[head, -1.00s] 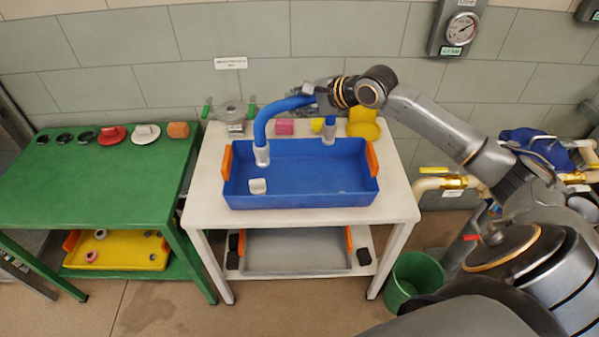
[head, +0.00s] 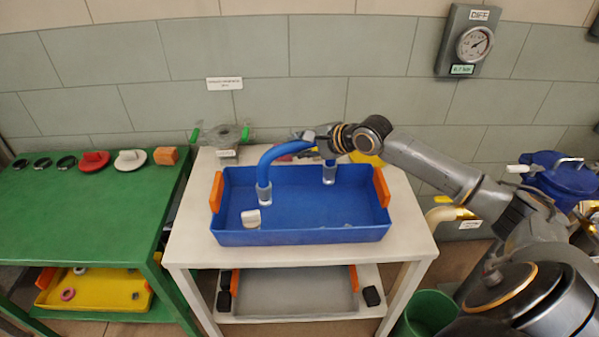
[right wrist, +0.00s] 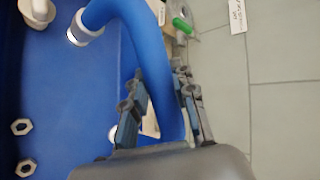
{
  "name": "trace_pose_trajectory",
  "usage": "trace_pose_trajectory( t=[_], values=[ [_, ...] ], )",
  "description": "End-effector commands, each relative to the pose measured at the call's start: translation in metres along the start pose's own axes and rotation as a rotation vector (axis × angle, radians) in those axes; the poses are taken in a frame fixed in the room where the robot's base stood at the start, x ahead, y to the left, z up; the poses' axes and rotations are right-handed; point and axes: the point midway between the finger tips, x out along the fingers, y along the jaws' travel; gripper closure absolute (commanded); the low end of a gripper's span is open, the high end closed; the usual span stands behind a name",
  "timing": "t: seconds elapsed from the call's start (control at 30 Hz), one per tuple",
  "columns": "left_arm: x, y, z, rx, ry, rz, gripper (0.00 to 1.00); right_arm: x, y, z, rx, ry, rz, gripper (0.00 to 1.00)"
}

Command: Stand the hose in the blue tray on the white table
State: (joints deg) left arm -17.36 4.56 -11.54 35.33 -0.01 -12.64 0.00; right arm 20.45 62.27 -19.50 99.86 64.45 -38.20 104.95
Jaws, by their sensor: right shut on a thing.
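The hose (head: 275,156) is a blue arch with grey-white end fittings; it also shows in the right wrist view (right wrist: 149,57). My right gripper (head: 318,140) is shut on the hose near the top of its arch, with fingers on both sides in the right wrist view (right wrist: 163,100). The hose is upright, both ends pointing down inside the outline of the blue tray (head: 300,238). I cannot tell whether the ends touch the tray floor. The tray sits on the white table (head: 408,232) and has orange handles. My left gripper is not in view.
A white fitting (head: 251,217) lies in the tray's front left, and hex nuts (right wrist: 22,127) lie on its floor. A clear valve-like part (head: 226,137) stands behind the tray. A green table (head: 80,215) with several parts is at left. A green bucket (head: 430,312) is at right.

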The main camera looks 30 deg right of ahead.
Motion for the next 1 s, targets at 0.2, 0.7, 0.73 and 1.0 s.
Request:
trace_pose_trajectory(
  t=[0.2, 0.7, 0.73, 1.0],
  values=[
    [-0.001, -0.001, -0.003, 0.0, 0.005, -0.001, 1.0, 0.013, 0.021, -0.005, 0.001, 0.0, -0.001, 1.0],
    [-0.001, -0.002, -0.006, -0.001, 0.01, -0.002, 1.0, 0.028, 0.043, -0.012, -0.002, 0.0, -0.006, 1.0],
    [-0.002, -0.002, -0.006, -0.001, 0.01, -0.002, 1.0, 0.028, 0.044, -0.012, -0.001, 0.0, -0.006, 1.0],
    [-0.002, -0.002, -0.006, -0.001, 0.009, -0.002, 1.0, 0.029, 0.046, -0.012, -0.001, 0.001, -0.002, 0.51]
  ],
)
